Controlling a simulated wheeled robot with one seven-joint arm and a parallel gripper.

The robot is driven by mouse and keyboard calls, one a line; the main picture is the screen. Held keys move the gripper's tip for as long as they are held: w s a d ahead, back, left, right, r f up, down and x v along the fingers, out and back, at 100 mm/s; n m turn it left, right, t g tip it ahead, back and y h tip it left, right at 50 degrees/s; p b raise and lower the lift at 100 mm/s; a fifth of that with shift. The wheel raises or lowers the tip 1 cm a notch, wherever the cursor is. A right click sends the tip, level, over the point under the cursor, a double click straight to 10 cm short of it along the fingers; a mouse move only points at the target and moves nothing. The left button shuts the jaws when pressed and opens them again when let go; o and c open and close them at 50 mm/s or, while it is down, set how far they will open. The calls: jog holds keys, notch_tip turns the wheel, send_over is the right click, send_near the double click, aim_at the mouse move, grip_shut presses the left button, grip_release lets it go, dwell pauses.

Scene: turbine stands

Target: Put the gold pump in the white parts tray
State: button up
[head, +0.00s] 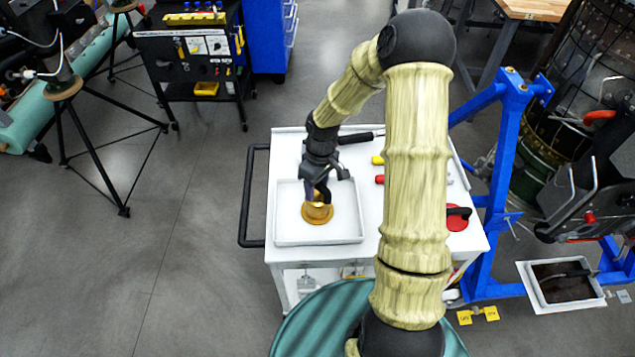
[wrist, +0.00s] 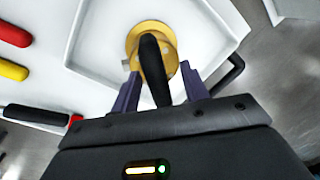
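The gold pump (head: 317,215), with a round gold flange, sits inside the white parts tray (head: 285,240) on the cart top. It also shows in the wrist view (wrist: 147,29), where the tray (wrist: 207,58) lies around it. A black elongated piece (wrist: 154,68) rises from the pump between my fingers; it looks like part of the pump. My gripper (head: 320,192) is right above the pump, pointing down. In the wrist view my gripper (wrist: 160,90) has its two purple fingers apart, with gaps on both sides of the black piece.
The white cart (head: 345,258) has a black handle (head: 243,205) on its left. Red and yellow-handled tools and a red round part (head: 457,218) lie right of the tray, partly behind my arm. A blue stand (head: 490,180) is to the right.

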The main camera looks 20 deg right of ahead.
jog(key=shift+r, duration=0.2)
jog(key=shift+o, duration=0.7)
jog(key=shift+s, duration=0.1)
jog(key=shift+d, duration=0.1)
jog(key=shift+w+d+r+p, duration=0.1)
jog(key=shift+w+r+p, duration=0.05)
jog(key=shift+r+p, duration=1.05)
jog(key=shift+w+d+r+p, duration=0.1)
jog(key=shift+r+p, duration=0.95)
jog(key=shift+r, duration=0.15)
jog(key=shift+w+d+r+p, duration=0.1)
jog(key=shift+w+r+p, duration=0.05)
jog(key=shift+r+p, duration=1.05)
jog(key=s+r+m+t+h, duration=0.1)
jog(key=s+r+m+t, duration=0.2)
jog(key=s+r+m, duration=0.4)
jog(key=s+r, duration=0.7)
jog(key=s, duration=0.1)
jog(key=shift+a+r, duration=0.15)
jog(key=shift+a, duration=0.25)
